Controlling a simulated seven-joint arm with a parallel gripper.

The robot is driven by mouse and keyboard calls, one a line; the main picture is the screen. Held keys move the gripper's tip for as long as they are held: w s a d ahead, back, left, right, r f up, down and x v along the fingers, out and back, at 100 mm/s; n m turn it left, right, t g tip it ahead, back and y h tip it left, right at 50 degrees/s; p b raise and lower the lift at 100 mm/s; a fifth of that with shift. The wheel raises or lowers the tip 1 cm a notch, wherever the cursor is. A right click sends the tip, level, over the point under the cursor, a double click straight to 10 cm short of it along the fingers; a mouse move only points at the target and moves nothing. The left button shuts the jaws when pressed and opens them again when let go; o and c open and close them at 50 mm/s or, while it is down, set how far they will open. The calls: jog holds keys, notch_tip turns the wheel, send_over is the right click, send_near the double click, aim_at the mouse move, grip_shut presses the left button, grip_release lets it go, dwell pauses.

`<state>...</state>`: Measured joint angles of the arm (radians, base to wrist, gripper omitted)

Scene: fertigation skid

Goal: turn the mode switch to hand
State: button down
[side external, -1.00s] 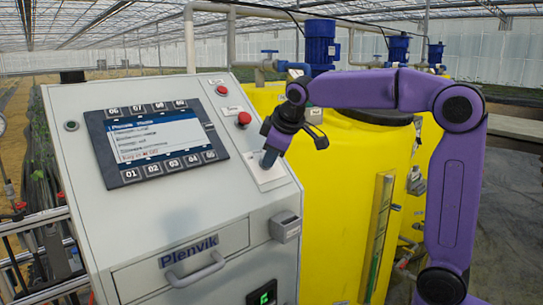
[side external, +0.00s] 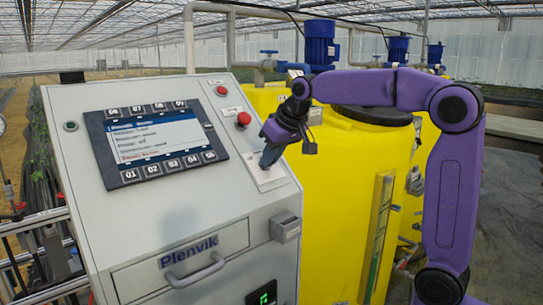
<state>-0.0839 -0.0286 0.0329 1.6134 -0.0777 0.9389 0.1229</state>
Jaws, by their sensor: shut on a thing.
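The mode switch sits on a light plate (side external: 271,184) at the right of the grey sloping control panel. My purple gripper (side external: 269,160) is at this plate, with its dark fingers shut on the switch's handle. The fingers and the wrist hide most of the handle, so I cannot read which position it points to. Any labels on the plate are too small to read.
Two red buttons (side external: 243,119) are up the panel, close to my wrist. A screen with keys (side external: 155,140) is to the left. A grey box (side external: 286,228) sticks out below the plate. Yellow tanks (side external: 335,205) stand behind.

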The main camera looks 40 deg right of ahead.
jog(key=shift+f, duration=0.25)
jog(key=c, duration=1.2)
grip_release()
jog(key=shift+r, duration=0.2)
jog(key=shift+s+r, duration=0.1)
jog(key=shift+r, duration=0.15)
jog(key=v, duration=1.6)
jog(key=shift+s+r, duration=0.2)
jog(key=shift+r, duration=0.05)
jog(key=shift+f, duration=0.1)
